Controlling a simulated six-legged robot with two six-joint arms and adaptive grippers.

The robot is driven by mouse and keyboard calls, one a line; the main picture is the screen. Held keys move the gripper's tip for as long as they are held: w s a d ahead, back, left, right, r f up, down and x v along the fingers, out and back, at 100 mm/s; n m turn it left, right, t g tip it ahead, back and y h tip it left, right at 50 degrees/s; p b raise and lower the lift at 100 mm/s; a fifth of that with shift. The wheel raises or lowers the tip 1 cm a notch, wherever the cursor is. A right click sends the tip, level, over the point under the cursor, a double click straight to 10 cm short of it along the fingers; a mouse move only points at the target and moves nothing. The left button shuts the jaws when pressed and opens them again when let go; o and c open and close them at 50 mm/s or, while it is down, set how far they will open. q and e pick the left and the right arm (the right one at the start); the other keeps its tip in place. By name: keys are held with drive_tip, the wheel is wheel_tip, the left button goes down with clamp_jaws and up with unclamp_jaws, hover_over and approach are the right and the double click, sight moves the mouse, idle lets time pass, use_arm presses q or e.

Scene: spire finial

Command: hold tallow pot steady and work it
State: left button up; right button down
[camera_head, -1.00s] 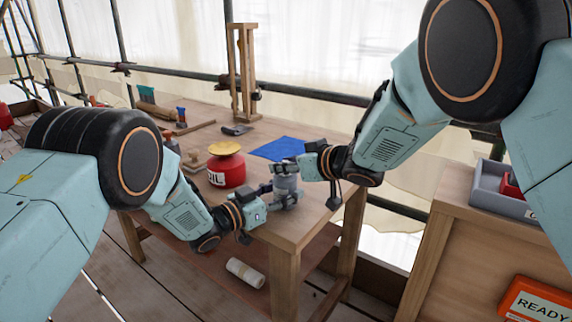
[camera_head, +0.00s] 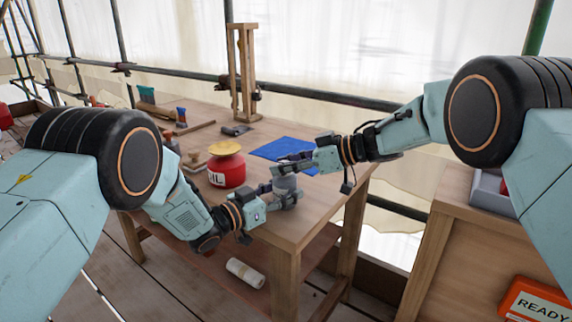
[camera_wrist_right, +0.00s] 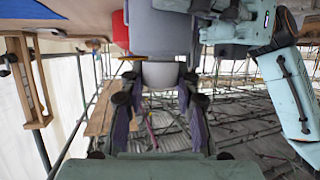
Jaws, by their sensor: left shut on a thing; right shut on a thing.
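The tallow pot (camera_head: 287,184) is a small grey cylinder standing upright near the front right corner of the wooden workbench. My left gripper (camera_head: 274,196) is shut on its side, low down, from the left. My right gripper (camera_head: 281,168) comes in from the right, close to level, and is shut on the pot's top. In the right wrist view the grey pot body (camera_wrist_right: 160,30) appears above a pale round top part (camera_wrist_right: 160,73), which lies between my right fingers (camera_wrist_right: 157,92). The fingers partly hide the pot, and exact contact points are unclear.
A wooden frame (camera_head: 244,75) stands at the back. A side cabinet (camera_head: 460,215) with a grey tray (camera_head: 486,190) is at right.

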drive_tip(key=shift+w+n+g, duration=0.1)
drive_tip(key=shift+n+g, duration=0.6)
drive_tip(key=shift+g, duration=0.1)
drive_tip(key=shift+r+n+g+y, duration=0.1)
drive_tip(key=shift+n+g+y, duration=0.2)
drive_tip(key=shift+n+g, duration=0.25)
drive_tip(key=c, duration=1)
unclamp_jaws()
drive_tip(key=shift+o, duration=0.2)
drive_tip(key=shift+d, duration=0.1)
drive_tip(key=v, duration=1.2)
